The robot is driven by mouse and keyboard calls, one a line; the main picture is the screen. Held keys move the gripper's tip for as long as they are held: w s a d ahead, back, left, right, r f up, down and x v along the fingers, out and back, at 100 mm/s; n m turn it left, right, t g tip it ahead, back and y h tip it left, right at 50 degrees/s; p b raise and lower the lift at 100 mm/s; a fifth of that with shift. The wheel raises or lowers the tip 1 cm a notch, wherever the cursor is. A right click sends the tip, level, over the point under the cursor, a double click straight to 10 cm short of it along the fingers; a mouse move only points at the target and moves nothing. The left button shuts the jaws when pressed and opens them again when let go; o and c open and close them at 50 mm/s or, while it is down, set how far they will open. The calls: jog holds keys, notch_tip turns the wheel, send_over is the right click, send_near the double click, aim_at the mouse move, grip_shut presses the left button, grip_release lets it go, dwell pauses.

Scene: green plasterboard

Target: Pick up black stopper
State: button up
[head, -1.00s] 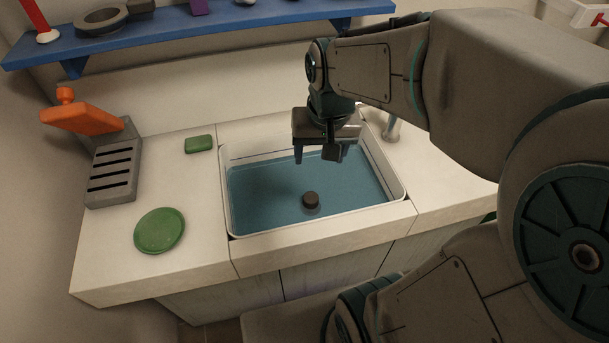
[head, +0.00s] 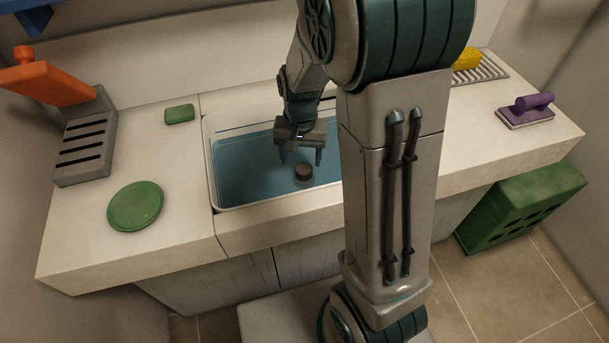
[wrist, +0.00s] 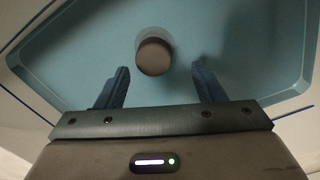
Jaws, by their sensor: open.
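The black stopper (head: 304,172) is a short dark cylinder standing in the blue basin of the sink (head: 240,180). It also shows in the wrist view (wrist: 154,56), a little beyond the fingertips and between their lines. My gripper (head: 301,156) is open and empty, pointing down over the basin just above and behind the stopper. In the wrist view both fingers of my gripper (wrist: 160,80) stand apart on either side, and the stopper looks clear of both. My arm hides the right part of the sink in the head view.
On the counter left of the sink are a green round plate (head: 135,206), a green block (head: 180,114) and a grey slotted holder (head: 84,147) with an orange-handled item (head: 48,83). To the right are a purple-handled tool (head: 527,110), a yellow sponge (head: 466,60) and a green crate (head: 520,205).

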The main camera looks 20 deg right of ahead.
aim_at(304, 167)
jog(key=f, duration=0.5)
jog(key=shift+s+d+f+b, duration=0.3)
jog(key=shift+f, duration=0.05)
jog(key=c, duration=1.1)
